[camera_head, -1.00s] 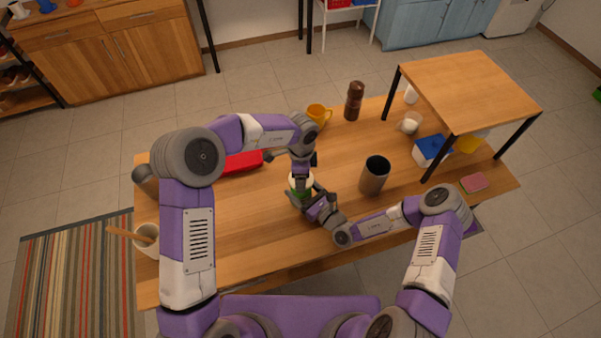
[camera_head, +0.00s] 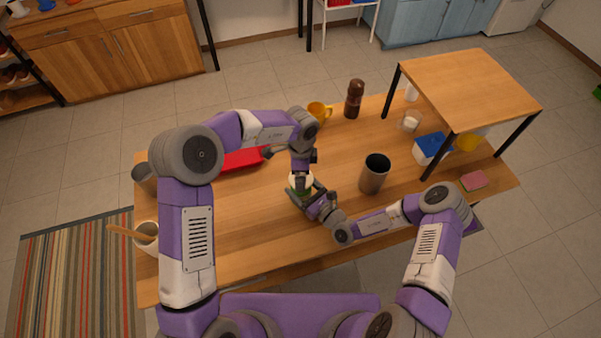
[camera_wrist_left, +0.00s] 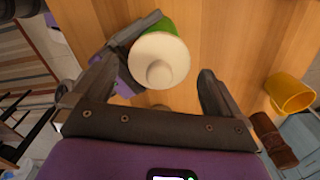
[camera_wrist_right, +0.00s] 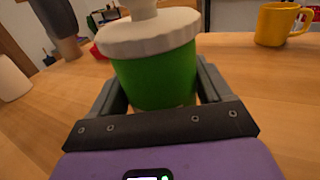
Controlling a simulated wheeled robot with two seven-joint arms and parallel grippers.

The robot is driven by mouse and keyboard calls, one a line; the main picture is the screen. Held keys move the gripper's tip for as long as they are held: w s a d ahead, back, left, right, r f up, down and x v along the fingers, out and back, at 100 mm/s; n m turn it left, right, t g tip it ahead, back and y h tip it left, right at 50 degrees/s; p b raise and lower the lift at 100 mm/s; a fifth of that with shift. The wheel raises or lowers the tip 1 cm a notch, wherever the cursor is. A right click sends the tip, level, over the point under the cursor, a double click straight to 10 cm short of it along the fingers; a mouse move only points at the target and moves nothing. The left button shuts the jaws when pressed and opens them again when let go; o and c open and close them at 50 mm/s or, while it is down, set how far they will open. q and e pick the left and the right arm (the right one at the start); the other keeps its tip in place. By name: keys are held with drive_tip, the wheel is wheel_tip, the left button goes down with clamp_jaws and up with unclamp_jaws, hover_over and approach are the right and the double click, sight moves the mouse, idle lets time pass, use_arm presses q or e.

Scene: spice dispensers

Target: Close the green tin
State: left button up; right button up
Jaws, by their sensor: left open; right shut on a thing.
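The green tin (camera_wrist_right: 155,78) stands upright on the table and has a white lid (camera_wrist_right: 148,35) with a round knob resting on top. No gap shows between lid and tin in the right wrist view. In the head view, the lid (camera_head: 300,182) is partly covered by my arms. My right gripper (camera_wrist_right: 160,92) is shut on the tin's green body from the side. My left gripper (camera_wrist_left: 157,80) is above the tin, open and empty, its fingers apart on either side of the lid (camera_wrist_left: 160,62) and clear of the knob.
A dark grey cup (camera_head: 374,175) stands right of the tin. A yellow mug (camera_head: 319,112) and a brown grinder (camera_head: 354,98) stand behind it. A red tray (camera_head: 240,160) lies to the left. A raised wooden shelf (camera_head: 467,85) fills the right back. The front of the table is clear.

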sight(308, 194)
use_arm(q)
wheel_tip(308, 194, up, 10)
drive_tip(key=shift+r, duration=0.2)
use_arm(e)
drive_tip(key=o, duration=1.4)
drive_tip(key=shift+o, duration=0.2)
drive_tip(key=shift+v, duration=3.8)
use_arm(q)
drive_tip(key=shift+r, duration=0.2)
